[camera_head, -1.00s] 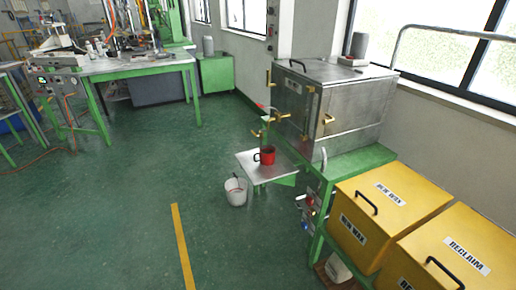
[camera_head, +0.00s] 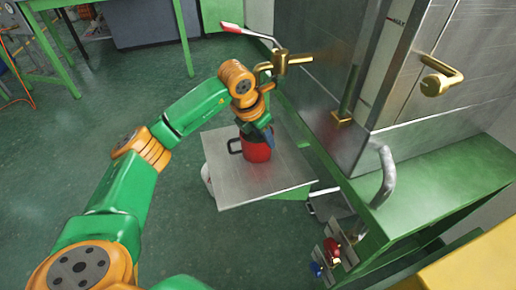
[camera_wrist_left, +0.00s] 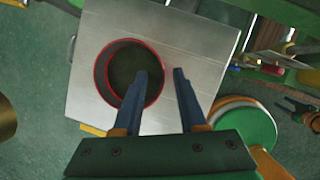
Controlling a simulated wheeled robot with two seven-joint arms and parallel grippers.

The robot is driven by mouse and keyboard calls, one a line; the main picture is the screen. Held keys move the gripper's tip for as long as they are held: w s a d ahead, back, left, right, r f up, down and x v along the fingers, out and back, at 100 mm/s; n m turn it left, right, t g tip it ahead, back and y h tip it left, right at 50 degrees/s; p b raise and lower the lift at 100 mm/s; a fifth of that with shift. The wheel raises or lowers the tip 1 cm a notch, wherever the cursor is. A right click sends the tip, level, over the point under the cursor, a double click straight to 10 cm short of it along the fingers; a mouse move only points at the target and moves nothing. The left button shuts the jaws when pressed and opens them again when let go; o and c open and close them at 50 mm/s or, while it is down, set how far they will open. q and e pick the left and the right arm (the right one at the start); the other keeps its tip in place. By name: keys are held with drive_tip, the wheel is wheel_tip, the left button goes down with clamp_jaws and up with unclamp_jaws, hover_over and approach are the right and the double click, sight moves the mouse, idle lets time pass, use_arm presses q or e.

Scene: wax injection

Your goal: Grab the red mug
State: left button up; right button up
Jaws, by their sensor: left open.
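The red mug (camera_head: 257,153) stands upright on a small metal shelf (camera_head: 235,194), its dark handle pointing left in the head view. The left wrist view looks down on the mug's round red rim (camera_wrist_left: 98,73) and dark inside. My left gripper (camera_head: 262,133) is at the top of the mug, pointing down. In the left wrist view its two blue fingers (camera_wrist_left: 160,74) are apart, one over the mug's opening and the other outside the rim on the right. I cannot tell whether a finger is inside the mug or above it. My right gripper is not in view.
A brass tap (camera_head: 283,62) and a red-tipped lever (camera_head: 232,28) stick out close to my left wrist. The metal cabinet (camera_head: 322,75) stands right of the shelf on a green bench (camera_head: 450,165). A white bucket, mostly hidden, is left of the shelf. Open floor lies at left.

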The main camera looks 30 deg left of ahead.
sight(265, 143)
use_arm(q)
wheel_tip(265, 143, down, 3)
drive_tip(key=shift+r, duration=0.1)
drive_tip(key=shift+w+f, duration=0.1)
drive_tip(key=shift+f, duration=0.2)
clamp_jaws()
drive_tip(key=shift+w, duration=0.1)
idle(1.0)
